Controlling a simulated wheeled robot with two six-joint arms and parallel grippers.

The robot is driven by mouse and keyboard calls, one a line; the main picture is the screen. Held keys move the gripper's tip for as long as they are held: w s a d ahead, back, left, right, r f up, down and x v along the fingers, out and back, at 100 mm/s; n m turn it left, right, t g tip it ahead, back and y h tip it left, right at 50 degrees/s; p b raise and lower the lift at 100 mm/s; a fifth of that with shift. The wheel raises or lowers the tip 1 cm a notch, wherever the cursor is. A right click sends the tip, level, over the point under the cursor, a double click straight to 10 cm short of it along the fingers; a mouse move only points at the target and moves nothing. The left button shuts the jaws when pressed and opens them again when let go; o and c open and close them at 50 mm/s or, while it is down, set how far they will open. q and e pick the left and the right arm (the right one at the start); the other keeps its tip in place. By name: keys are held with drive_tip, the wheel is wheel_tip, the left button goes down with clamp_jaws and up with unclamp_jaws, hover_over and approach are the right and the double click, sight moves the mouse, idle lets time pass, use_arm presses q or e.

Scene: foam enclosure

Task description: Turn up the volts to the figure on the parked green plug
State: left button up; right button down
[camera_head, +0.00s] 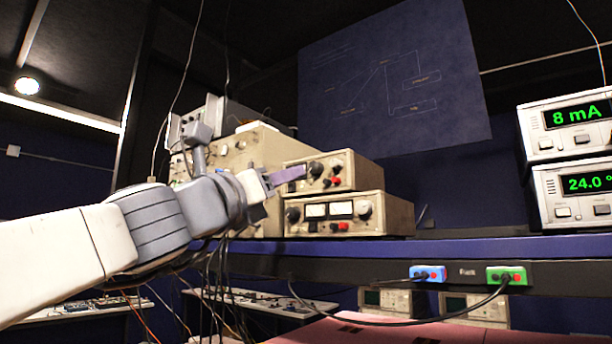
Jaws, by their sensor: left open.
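The green plug (506,276) sits at the right on the dark shelf edge, with a cable running from it. Any figure on it is too small to read. A blue plug (427,274) sits to its left, with a small label between them. The upper bench supply (345,160) has a dark knob (316,169) and red terminals. My left gripper (287,176), with purple fingers, is open just left of that knob; I cannot tell whether it touches. The right-hand lower display (585,183) reads 24.0 in green, its unit cut off. My right gripper is not in view.
A lower supply (345,213) with two meters and knobs stands under the upper one. The upper right display (577,114) reads 8 mA. A blue drawing panel (390,85) hangs behind. Loose cables hang below my left arm.

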sight(312, 169)
use_arm(q)
drive_tip(key=p+x, duration=0.3)
drive_tip(key=x, duration=0.5)
drive_tip(key=shift+w+d+r+p, duration=0.15)
drive_tip(key=shift+w+d+p, duration=0.2)
drive_tip(key=shift+w, duration=0.2)
clamp_jaws()
